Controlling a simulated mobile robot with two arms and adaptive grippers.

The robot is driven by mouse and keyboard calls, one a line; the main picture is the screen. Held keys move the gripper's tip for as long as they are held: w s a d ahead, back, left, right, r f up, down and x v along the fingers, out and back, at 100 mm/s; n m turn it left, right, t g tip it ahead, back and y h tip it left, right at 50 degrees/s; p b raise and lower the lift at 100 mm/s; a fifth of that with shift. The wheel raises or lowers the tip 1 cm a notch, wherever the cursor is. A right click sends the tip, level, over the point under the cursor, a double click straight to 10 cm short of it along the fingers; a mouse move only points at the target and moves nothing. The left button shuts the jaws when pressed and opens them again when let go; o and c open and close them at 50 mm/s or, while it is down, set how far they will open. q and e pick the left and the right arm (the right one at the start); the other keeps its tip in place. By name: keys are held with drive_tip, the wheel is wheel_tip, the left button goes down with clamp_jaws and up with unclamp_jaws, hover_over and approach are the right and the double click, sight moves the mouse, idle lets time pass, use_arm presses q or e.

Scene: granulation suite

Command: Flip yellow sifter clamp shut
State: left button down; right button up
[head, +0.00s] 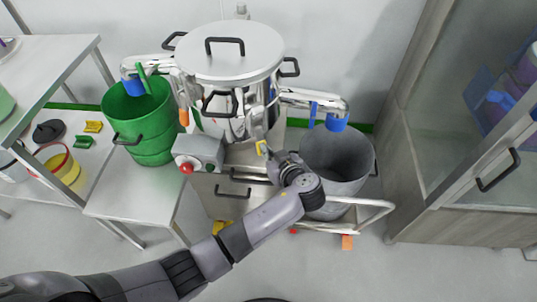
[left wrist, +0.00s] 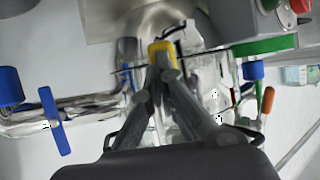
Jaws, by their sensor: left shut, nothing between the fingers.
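The yellow clamp (head: 262,147) is a small piece on the front of the steel sifter (head: 222,127), below its lidded drum. In the left wrist view the yellow clamp (left wrist: 161,46) is a rounded loop just beyond my fingertips. My left gripper (head: 274,158) is right beside the clamp, coming from the lower right. In the left wrist view its fingers (left wrist: 164,72) are together and hold nothing. They look close to or touching the clamp's near edge; I cannot tell which. The clamp's hinge and latch are partly hidden. My right gripper is not in view.
A green bin (head: 150,120) stands left of the sifter, and a grey bin (head: 338,165) stands right, on a cart. A grey control box with a red button (head: 187,168) juts out nearby. A glass-fronted cabinet (head: 440,170) is at right. Floor in front is mostly clear.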

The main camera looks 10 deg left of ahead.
use_arm(q)
drive_tip(key=shift+a, duration=0.1)
idle(0.3)
drive_tip(key=v, duration=0.8)
drive_tip(key=s+a+f+m+g+h+p, duration=0.1)
drive_tip(key=s+a+f+m+g, duration=0.2)
drive_tip(key=f, duration=0.7)
drive_tip(key=s+a+f+m+g+h, duration=0.15)
drive_tip(key=s+f, duration=0.35)
drive_tip(key=f, duration=0.5)
drive_tip(key=s+a+f+m+g+h+p, duration=0.1)
drive_tip(key=s+a+f+m+g+h, duration=0.3)
drive_tip(key=f, duration=0.6)
drive_tip(key=s+a+f, duration=0.4)
drive_tip(key=s, duration=0.6)
drive_tip(key=s+a+f+g+p, duration=0.1)
drive_tip(key=s+a+f, duration=0.3)
drive_tip(key=s, duration=0.6)
drive_tip(key=s+a+f, duration=0.5)
drive_tip(key=s+f, duration=0.1)
drive_tip(key=s, duration=0.4)
drive_tip(key=shift+s+p, duration=0.2)
drive_tip(key=shift+p, duration=0.2)
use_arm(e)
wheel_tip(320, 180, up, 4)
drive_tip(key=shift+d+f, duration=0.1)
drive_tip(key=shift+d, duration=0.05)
use_arm(q)
drive_tip(key=shift+g, duration=0.25)
